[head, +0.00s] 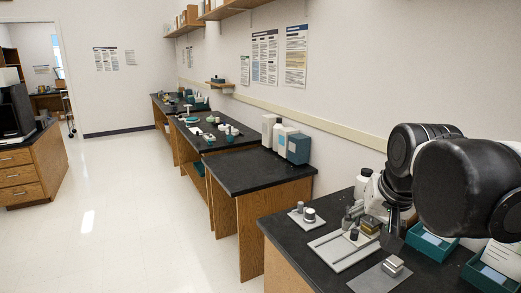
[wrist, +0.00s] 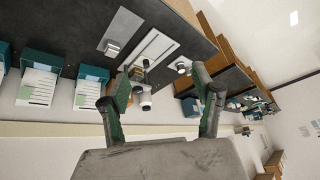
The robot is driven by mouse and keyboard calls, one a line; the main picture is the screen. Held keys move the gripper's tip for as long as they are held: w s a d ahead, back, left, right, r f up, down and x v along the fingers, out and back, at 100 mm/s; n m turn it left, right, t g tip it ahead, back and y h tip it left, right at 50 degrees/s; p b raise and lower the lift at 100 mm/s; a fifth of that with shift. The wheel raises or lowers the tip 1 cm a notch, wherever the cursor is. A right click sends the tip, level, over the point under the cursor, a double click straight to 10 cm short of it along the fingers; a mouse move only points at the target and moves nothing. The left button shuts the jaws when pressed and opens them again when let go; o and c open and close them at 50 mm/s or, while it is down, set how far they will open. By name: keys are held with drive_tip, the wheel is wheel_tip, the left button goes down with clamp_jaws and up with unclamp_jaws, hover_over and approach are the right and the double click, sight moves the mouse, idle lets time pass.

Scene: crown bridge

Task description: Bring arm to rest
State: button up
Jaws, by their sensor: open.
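My arm (head: 462,185) shows as large black rounded links at the right of the head view, over the nearest bench. My gripper (wrist: 161,75) is in the wrist view with its two dark fingers spread wide apart. It is open and nothing sits between the fingers in its grasp. Small metal and white parts (wrist: 142,90) show beyond the gap, near the bench's wall side. In the head view the arm hides part of the bench, and I cannot clearly make out the fingers there.
The near black bench (head: 285,222) holds a pale plate (head: 335,256), a grey plate with a metal block (head: 393,266), a small plate with a round piece (head: 309,215) and teal bins (head: 432,243). White bottles (head: 280,138) stand on the bench behind. The floor at left is clear.

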drive_tip(key=s+a+f+n+t, duration=0.1)
drive_tip(key=s+a+f+n, duration=0.1)
drive_tip(key=s+f, duration=0.7)
drive_tip(key=shift+s+a+f, duration=0.15)
drive_tip(key=shift+s+a, duration=0.05)
drive_tip(key=shift+s, duration=0.8)
